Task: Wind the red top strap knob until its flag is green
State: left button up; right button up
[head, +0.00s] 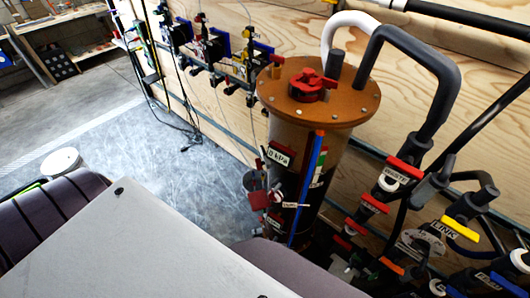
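A tall filter cylinder stands against the wood wall, with an orange-brown round lid (345,110) bolted on top. A red knob-like fitting (312,86) sits in the middle of the lid. Smaller red parts (260,200) show lower on the cylinder's left side, near a "0 kPa" label (279,156). I cannot tell which red part is the top strap knob. A small green patch (318,178) shows on the cylinder's front, but I cannot tell whether it is a flag. Neither of my grippers is in view.
Thick grey hoses (440,85) arch down at the right of the cylinder. Red-handled and yellow-handled valves (460,229) crowd the lower right. More valves (215,50) line the wall behind.

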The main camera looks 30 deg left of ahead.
aim_at(259, 164)
jog(key=u, duration=1)
